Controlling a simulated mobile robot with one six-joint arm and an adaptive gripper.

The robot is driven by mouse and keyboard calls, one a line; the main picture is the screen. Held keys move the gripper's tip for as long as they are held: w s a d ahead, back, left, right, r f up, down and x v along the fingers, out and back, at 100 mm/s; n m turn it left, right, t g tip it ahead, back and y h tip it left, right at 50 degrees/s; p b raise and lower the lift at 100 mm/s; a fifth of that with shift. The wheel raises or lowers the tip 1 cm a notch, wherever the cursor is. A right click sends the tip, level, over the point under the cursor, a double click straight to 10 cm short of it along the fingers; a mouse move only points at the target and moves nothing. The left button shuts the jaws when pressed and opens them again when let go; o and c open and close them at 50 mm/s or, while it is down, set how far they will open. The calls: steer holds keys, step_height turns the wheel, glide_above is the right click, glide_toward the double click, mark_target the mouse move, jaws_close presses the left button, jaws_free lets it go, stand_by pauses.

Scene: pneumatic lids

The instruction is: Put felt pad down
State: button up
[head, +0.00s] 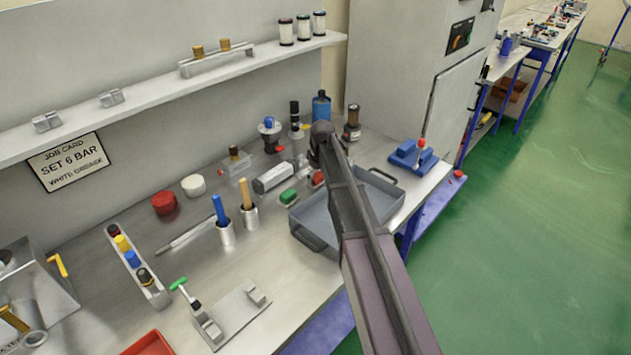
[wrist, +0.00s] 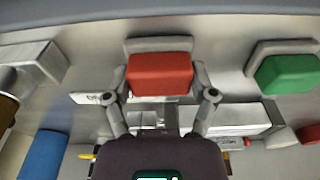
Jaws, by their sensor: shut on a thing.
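A red block-shaped pad (wrist: 160,75) sits between the two fingers of my gripper (wrist: 160,88) in the wrist view. The gripper is shut on it, with a finger against each side. In the head view a bit of the red pad (head: 317,178) shows low over the bench, beside the grey tray; my arm hides most of the gripper there. Whether the pad touches the bench, I cannot tell. A similar green pad (wrist: 287,75) lies to the right in the wrist view, and it also shows on the bench in the head view (head: 289,197).
A grey tray (head: 305,236) lies right of the pads, partly behind my arm. A silver block (head: 272,178) and two cups with blue and yellow handles (head: 226,236) stand nearby. A blue fixture (head: 413,157) is near the bench's right end.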

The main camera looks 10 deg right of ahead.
mark_target(320, 177)
steer(key=shift+f, duration=0.2)
steer(key=o, duration=0.9)
steer(key=shift+r, duration=0.2)
steer(key=r+p, duration=0.8)
steer(key=s+d+r+p, duration=0.1)
steer(key=r+p, duration=0.3)
steer(key=shift+s, duration=0.1)
stand_by(0.3)
steer(key=shift+s, duration=0.1)
stand_by(0.6)
steer(key=s+m, duration=0.2)
steer(key=s, duration=0.7)
steer(key=s+a+m, duration=0.1)
steer(key=s+m, duration=0.1)
steer(key=s, duration=0.7)
steer(key=s+m+g, duration=0.1)
steer(key=s+m, duration=0.2)
steer(key=s, duration=0.6)
steer(key=shift+s+a+f+h, duration=0.15)
steer(key=shift+s+h, duration=0.15)
steer(key=shift+h, duration=0.1)
